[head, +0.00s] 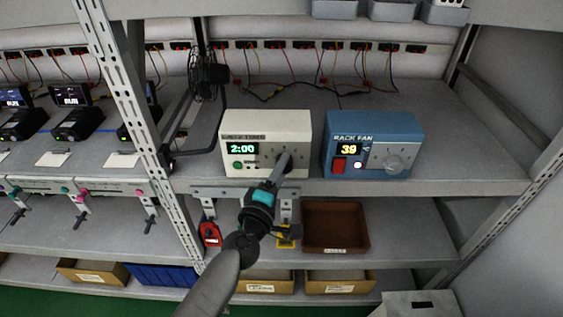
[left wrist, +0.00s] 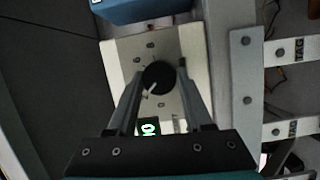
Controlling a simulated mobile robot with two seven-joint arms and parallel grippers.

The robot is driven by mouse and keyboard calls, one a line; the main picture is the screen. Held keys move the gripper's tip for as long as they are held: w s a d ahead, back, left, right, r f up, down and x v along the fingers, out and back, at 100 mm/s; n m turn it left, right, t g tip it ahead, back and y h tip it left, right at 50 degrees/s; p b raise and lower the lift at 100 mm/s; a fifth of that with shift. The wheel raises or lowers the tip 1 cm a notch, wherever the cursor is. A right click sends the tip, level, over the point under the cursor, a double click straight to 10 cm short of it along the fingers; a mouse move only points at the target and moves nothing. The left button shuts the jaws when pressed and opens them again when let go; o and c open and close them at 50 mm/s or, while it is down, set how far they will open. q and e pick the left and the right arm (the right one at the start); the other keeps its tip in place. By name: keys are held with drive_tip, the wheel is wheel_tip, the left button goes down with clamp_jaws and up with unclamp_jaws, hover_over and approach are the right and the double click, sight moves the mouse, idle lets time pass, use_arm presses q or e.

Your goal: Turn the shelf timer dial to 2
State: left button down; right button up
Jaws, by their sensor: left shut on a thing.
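The shelf timer (head: 264,137) is a cream box on the middle shelf, and its green display reads 2:00. Its black dial (left wrist: 158,76) has a pale pointer line and sits on the box's front among small marks. My left gripper (head: 284,167) reaches up to the front of the timer from below. In the left wrist view its two fingers stand on either side of the dial, shut on it. The fingers mostly hide the dial in the head view. My right gripper is in neither view.
A blue rack fan box (head: 374,145) with a display and grey knob stands just right of the timer. A brown tray (head: 335,249) lies on the shelf below. A black fan (head: 208,75) and a rack upright (head: 135,110) stand to the left.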

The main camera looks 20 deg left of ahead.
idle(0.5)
use_arm(q)
drive_tip(key=shift+c, duration=1.5)
unclamp_jaws()
drive_tip(key=s+b, duration=0.2)
drive_tip(key=s, duration=1.3)
drive_tip(key=shift+a, duration=0.4)
drive_tip(key=shift+s, duration=0.1)
